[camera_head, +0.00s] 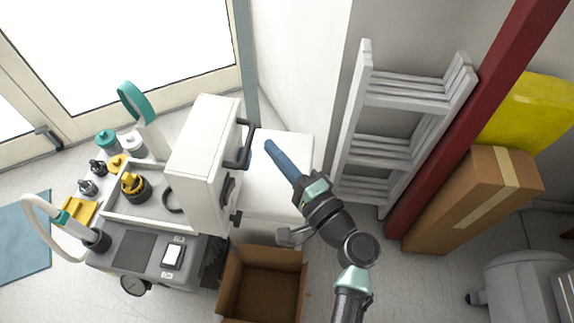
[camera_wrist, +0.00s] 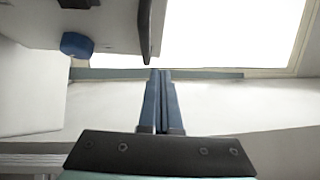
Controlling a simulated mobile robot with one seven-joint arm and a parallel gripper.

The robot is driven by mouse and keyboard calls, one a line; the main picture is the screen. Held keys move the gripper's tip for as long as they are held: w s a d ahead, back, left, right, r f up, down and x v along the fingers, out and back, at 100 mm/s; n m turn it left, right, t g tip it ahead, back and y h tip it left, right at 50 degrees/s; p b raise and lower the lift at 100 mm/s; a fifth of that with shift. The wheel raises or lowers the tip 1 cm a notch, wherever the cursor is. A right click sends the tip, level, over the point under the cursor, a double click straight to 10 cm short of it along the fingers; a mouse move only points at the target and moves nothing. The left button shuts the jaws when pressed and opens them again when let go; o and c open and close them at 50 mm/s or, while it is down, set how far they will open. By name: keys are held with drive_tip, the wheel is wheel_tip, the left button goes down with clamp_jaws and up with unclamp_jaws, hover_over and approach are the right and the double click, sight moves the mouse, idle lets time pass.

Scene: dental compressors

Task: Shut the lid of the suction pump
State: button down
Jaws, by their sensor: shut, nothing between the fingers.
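The suction pump (camera_head: 150,262) stands at the left in the head view, with a grey front, a gauge and a switch. Its white lid (camera_head: 201,146) stands raised, upright on the right side of the open top compartment. A dark handle (camera_head: 245,146) and a dark latch show on the lid's right face. My gripper (camera_head: 270,147) is shut and empty, its blue fingers just right of the handle, apparently apart from it. In the wrist view the shut fingers (camera_wrist: 160,75) point ahead, and a pale panel, probably the lid (camera_wrist: 110,25), is at upper left.
An open cardboard box (camera_head: 262,285) sits on the floor right of the pump. A white box-like surface (camera_head: 275,180) lies below my fingers. A ladder (camera_head: 400,125), a red post (camera_head: 480,110) and a taped carton (camera_head: 475,200) stand at the right.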

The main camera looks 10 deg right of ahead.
sight(233, 123)
drive_tip(key=shift+w+a+r, duration=0.2)
drive_tip(key=shift+w+a, duration=0.9)
drive_tip(key=shift+a, duration=0.25)
drive_tip(key=shift+w+a+r, duration=0.15)
drive_tip(key=shift+w+a, duration=0.95)
drive_tip(key=shift+a, duration=0.2)
